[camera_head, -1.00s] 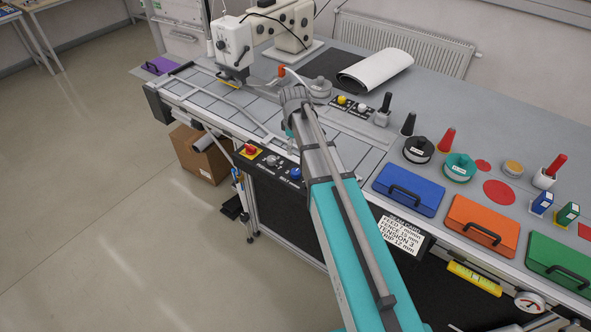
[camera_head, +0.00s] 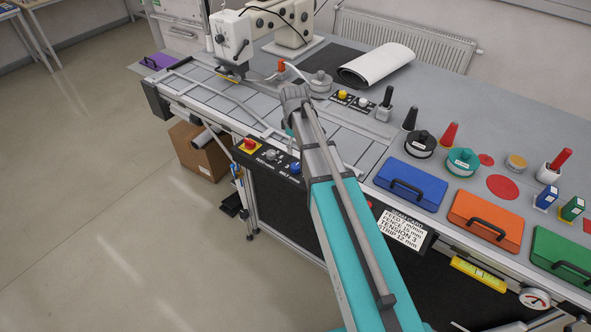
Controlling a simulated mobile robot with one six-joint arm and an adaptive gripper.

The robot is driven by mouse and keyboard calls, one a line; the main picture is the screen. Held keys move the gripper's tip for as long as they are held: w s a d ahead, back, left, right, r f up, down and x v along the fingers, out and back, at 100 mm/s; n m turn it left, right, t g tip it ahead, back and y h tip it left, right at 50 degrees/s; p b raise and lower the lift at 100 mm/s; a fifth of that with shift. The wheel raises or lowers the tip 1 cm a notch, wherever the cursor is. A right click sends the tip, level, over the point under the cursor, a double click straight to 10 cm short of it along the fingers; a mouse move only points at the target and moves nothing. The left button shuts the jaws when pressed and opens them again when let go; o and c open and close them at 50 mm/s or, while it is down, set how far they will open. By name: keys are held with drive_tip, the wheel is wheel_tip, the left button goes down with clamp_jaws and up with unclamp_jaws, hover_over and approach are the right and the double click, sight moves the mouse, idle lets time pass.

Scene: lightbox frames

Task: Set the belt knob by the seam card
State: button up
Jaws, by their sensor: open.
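The belt knob (camera_head: 296,168) is a small blue knob at the right end of the black control panel on the table's front edge. The word "BELT" shows on the label below it, but the scale and setting are too small to read. The seam card (camera_head: 401,232) is a white card on the front edge, right of my arm. It appears to read feed 7 m/min, fence 15 mm, tension 3, strip 12 mm. My arm reaches from the bottom up over the table, its far end above and behind the knob. My gripper is hidden behind the arm.
A sewing machine (camera_head: 230,40) stands at the back left. Blue (camera_head: 411,171), orange (camera_head: 487,208) and green cases lie at right. The floor at left is clear.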

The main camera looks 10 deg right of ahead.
sight(296, 166)
drive_tip(key=shift+w+d+f+b, duration=0.1)
drive_tip(key=shift+d+f+b, duration=0.05)
drive_tip(key=shift+f+b, duration=5.25)
drive_tip(key=shift+f, duration=0.15)
drive_tip(key=shift+c, duration=0.3)
drive_tip(key=c, duration=1.1)
